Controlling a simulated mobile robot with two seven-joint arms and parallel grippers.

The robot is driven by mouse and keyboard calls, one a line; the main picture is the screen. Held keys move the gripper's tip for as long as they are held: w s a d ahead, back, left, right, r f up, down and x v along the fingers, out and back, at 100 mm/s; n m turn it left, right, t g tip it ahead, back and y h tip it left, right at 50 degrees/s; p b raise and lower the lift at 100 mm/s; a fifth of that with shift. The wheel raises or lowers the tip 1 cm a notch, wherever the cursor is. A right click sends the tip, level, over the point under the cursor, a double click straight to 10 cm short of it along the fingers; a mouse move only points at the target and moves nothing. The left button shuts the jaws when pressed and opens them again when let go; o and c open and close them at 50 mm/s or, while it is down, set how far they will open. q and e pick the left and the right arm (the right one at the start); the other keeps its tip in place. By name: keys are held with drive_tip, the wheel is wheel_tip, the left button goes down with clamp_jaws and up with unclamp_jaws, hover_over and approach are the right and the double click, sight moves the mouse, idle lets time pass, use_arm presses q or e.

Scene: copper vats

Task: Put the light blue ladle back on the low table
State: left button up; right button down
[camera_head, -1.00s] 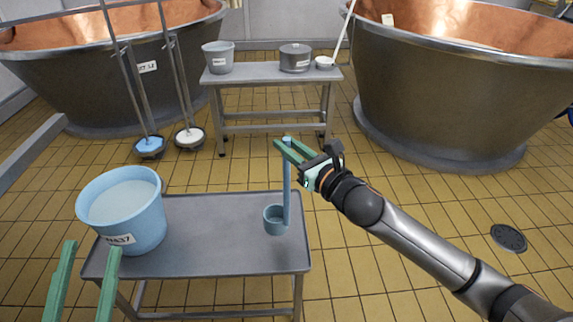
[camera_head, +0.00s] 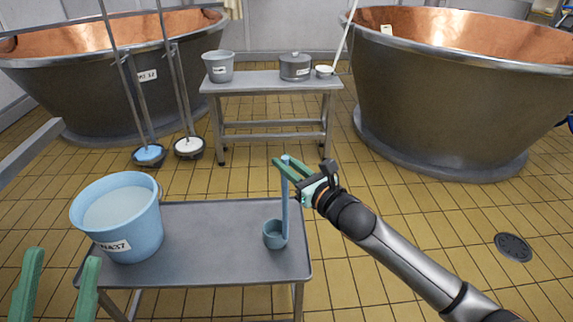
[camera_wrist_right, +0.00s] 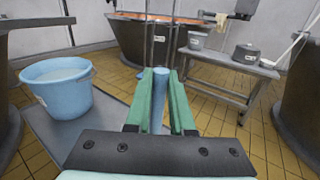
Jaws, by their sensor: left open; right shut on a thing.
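The light blue ladle (camera_head: 285,210) is upright at the right part of the low grey table (camera_head: 215,262). Its cup (camera_head: 273,235) is at the tabletop; I cannot tell whether it touches. My right gripper (camera_head: 284,165) is shut on the top of the ladle's handle. In the right wrist view the handle (camera_wrist_right: 159,88) stands between the green fingers (camera_wrist_right: 160,105), and the cup is hidden. My left gripper (camera_head: 56,290) is open and empty at the lower left, in front of the table's left edge.
A light blue bucket (camera_head: 118,220) of whitish liquid stands on the table's left part. Behind are a grey bench (camera_head: 270,83) with a bucket, a lidded pot and a white ladle, and two copper vats (camera_head: 455,110). The table's middle is clear.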

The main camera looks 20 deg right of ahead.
drive_tip(key=c, duration=0.8)
unclamp_jaws()
drive_tip(key=shift+f, duration=0.1)
